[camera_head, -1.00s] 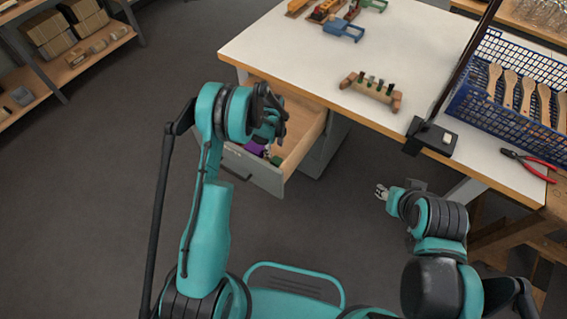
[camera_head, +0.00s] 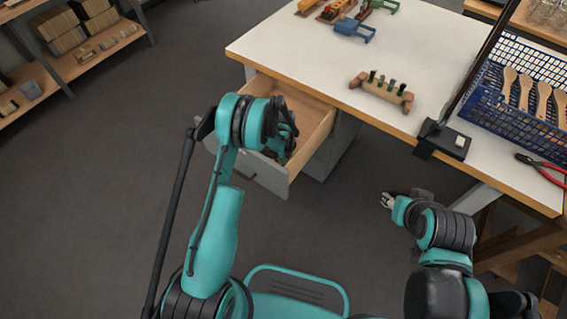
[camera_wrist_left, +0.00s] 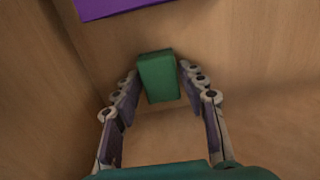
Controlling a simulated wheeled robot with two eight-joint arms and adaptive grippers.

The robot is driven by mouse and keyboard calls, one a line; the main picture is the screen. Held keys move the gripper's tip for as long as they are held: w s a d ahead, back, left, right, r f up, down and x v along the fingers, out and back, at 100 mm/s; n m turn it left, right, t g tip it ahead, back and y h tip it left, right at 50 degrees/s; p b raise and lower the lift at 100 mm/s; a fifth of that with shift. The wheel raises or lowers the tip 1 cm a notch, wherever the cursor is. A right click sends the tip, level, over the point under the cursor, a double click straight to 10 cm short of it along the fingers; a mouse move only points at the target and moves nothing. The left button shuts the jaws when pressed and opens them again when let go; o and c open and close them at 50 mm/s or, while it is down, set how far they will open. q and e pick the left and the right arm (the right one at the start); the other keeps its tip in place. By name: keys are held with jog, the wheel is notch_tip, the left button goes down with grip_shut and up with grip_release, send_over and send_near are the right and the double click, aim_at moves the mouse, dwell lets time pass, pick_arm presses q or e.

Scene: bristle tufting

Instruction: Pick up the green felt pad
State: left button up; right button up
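The green felt pad (camera_wrist_left: 158,77) shows in the left wrist view as a green block inside the wooden drawer, near a wall. My left gripper (camera_wrist_left: 157,84) is open, with one finger on each side of the pad and the pad between the fingertips. I see no clear grip on it. In the head view my left gripper (camera_head: 287,143) reaches down into the open drawer (camera_head: 312,118), and the arm hides the pad. My right gripper (camera_head: 387,200) hangs below the table's front edge, away from the drawer; its opening is too small to judge.
A purple item (camera_wrist_left: 112,7) lies just beyond the pad in the drawer. The drawer's walls stand close around my left gripper. The white table (camera_head: 300,50) above holds a wooden block with several bristle tufts (camera_head: 382,87), a blue basket (camera_head: 515,108) and red pliers (camera_head: 542,167).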

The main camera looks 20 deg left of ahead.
aim_at(284, 160)
pick_arm(q)
jog(key=c, duration=0.6)
jog(key=shift+r, duration=0.1)
notch_tip(284, 160, up, 9)
jog(key=p, duration=0.4)
jog(key=shift+r, duration=0.4)
